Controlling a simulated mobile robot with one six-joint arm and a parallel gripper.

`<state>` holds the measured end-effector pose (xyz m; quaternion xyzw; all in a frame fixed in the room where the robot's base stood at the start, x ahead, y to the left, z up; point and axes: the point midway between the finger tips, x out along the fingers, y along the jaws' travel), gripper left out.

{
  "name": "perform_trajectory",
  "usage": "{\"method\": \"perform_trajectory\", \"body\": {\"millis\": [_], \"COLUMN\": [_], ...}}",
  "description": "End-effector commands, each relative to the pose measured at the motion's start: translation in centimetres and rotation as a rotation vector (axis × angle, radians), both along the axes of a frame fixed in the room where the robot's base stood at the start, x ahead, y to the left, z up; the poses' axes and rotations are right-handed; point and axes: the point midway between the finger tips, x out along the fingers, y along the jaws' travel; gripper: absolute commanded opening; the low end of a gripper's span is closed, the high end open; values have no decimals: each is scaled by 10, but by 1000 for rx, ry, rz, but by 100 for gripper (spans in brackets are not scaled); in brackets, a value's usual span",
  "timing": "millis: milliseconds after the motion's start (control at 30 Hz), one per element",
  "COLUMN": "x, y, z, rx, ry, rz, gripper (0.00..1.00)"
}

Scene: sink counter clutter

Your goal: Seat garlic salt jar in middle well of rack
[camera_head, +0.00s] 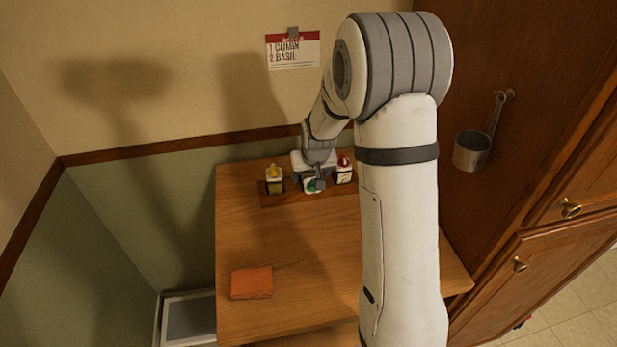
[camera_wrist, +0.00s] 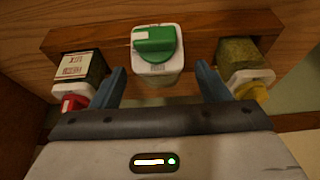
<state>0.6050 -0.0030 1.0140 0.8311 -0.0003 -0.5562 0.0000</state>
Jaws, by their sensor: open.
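A jar with a green cap (camera_wrist: 154,45) is at the middle of the wooden rack (camera_wrist: 215,22), between two other jars. Its label is not readable; I take it for the garlic salt jar. My gripper (camera_wrist: 160,70) is open, with one blue finger on each side of this jar and gaps between fingers and jar. In the head view the green cap (camera_head: 312,187) shows just below my gripper (camera_head: 317,181), at the middle of the rack (camera_head: 268,200). The jar's base is hidden, so how deep it sits cannot be told.
A yellow-capped jar (camera_head: 275,180) and a red-capped jar (camera_head: 344,170) stand at the rack's left and right ends. The wooden table (camera_head: 310,255) is otherwise clear. A card (camera_head: 292,51) hangs on the back wall.

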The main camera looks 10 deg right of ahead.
Motion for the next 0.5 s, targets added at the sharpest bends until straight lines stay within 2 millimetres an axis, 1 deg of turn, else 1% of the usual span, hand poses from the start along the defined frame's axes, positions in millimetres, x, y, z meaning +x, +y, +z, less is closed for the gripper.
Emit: {"method": "perform_trajectory", "body": {"millis": [133,367,500], "x": [4,4,4], "y": [0,0,0], "z": [-8,-9,-9], "rx": [0,0,0], "ry": [-1,-1,-1], "rz": [0,-1,-1], "gripper": [69,69,58]}}
